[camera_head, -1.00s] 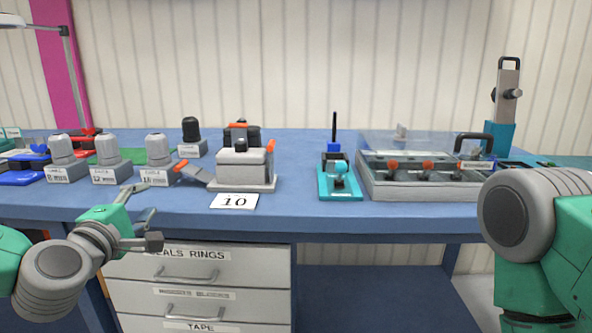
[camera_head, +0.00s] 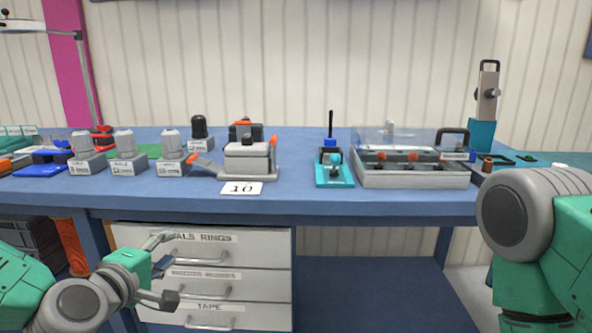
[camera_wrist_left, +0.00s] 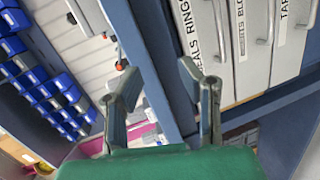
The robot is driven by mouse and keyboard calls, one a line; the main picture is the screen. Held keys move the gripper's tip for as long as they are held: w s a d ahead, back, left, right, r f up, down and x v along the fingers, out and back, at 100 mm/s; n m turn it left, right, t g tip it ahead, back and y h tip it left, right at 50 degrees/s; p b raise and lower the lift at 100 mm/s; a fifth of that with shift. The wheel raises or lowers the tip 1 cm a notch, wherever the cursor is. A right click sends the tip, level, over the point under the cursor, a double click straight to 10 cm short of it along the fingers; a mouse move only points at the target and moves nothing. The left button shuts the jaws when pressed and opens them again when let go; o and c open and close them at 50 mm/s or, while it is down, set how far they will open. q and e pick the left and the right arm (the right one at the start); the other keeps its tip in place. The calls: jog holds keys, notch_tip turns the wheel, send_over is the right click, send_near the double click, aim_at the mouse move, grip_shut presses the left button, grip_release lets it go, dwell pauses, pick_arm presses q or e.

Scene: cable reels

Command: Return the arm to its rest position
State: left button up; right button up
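My left gripper (camera_head: 166,268) is in the lower left of the head view, in front of the drawer unit and below the level of the tabletop. Its two fingers are spread wide with nothing between them. The left wrist view also shows both fingers of the gripper (camera_wrist_left: 158,88) apart and empty, with the drawer fronts to their right. My right arm shows at the right edge of the head view as grey and green links; its gripper is out of sight.
The blue workbench (camera_head: 290,205) carries several grey blocks with caps, a number 10 card (camera_head: 241,188), a teal fixture (camera_head: 334,174) and a clear-lidded case (camera_head: 415,178). The drawer unit (camera_head: 215,275) stands below, close to my left gripper. Blue bins (camera_wrist_left: 40,85) show in the left wrist view.

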pick_arm(q)
jog(key=s+d+f+m+g+p, duration=0.1)
jog(key=s+d+f+m+g, duration=0.1)
jog(key=s+f+m+g, duration=0.5)
jog(key=s+d+f+p, duration=0.1)
jog(key=s+d+f, duration=0.1)
jog(key=s+f, duration=0.65)
jog(key=s+a+f+m+g+p, duration=0.1)
jog(key=s+a+f+m+g, duration=0.1)
jog(key=s, duration=0.4)
jog(key=s+a+f+m+g+y, duration=0.1)
jog(key=s+a+f+m+g, duration=0.2)
jog(key=s+f, duration=0.2)
jog(key=s+a+f+m+g+y+p, duration=0.1)
jog(key=s+a+f+m+g, duration=0.1)
jog(key=s, duration=0.5)
notch_tip(320, 180, down, 2)
jog(key=shift+s+a+f+m+g+p, duration=0.2)
jog(key=shift+s+a+m+g+p, duration=0.15)
jog(key=shift+m, duration=0.45)
jog(key=shift+w, duration=0.15)
